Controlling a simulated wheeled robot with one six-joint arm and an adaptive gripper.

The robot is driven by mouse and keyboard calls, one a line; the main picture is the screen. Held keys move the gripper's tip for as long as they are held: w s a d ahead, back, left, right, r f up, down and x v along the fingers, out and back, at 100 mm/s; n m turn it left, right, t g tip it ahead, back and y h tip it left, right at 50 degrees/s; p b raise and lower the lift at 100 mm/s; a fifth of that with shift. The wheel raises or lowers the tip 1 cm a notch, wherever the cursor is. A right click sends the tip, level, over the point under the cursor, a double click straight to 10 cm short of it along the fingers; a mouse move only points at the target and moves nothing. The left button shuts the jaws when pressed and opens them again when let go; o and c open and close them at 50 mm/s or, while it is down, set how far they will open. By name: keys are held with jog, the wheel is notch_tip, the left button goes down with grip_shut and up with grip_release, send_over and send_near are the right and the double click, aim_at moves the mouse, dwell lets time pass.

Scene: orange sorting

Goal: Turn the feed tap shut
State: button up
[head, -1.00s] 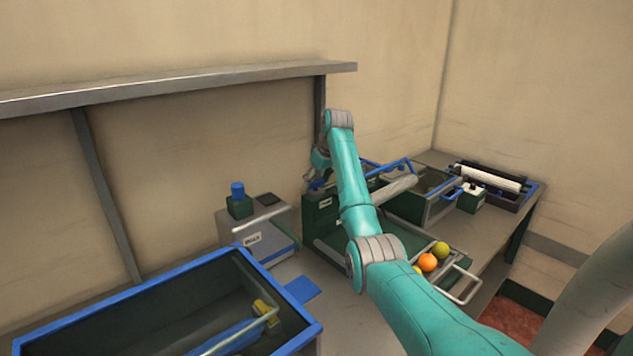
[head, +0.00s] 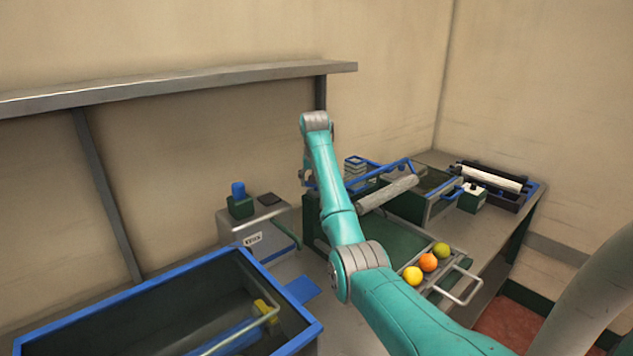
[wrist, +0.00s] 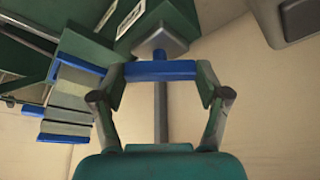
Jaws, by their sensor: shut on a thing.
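In the wrist view, the feed tap's blue handle (wrist: 160,71) is a straight bar lying crosswise between the fingers of my gripper (wrist: 160,82). The fingers touch its two ends, so my gripper is shut on it. A grey stem and a grey square block show in line with the bar. In the head view, my gripper (head: 306,180) is at the far end of my arm, beside the dark green feed unit (head: 316,232). The tap itself is hidden there by my arm.
A tray with a wire handle (head: 464,290) holds a yellow, an orange and a green fruit (head: 441,250). A grey box (head: 262,236) stands left of my arm. A blue-rimmed bin (head: 130,284) is at front left. A shelf (head: 180,84) runs along the wall above.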

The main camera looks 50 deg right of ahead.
jog(key=m+g, duration=0.1)
jog(key=m, duration=0.3)
jog(key=shift+w+a+m+g+h, duration=0.1)
jog(key=shift+w+m+g+h, duration=0.05)
jog(key=shift+m+g+h, duration=0.2)
jog(key=m+g, duration=0.2)
jog(key=m, duration=0.2)
jog(key=shift+f+m, duration=0.1)
jog(key=shift+m, duration=0.25)
jog(key=o, duration=1.2)
jog(key=shift+c, duration=0.2)
jog(key=shift+w+r, duration=0.1)
jog(key=shift+r, duration=0.1)
jog(key=v, duration=1.1)
jog(key=shift+r, duration=0.35)
jog(key=shift+a, duration=0.1)
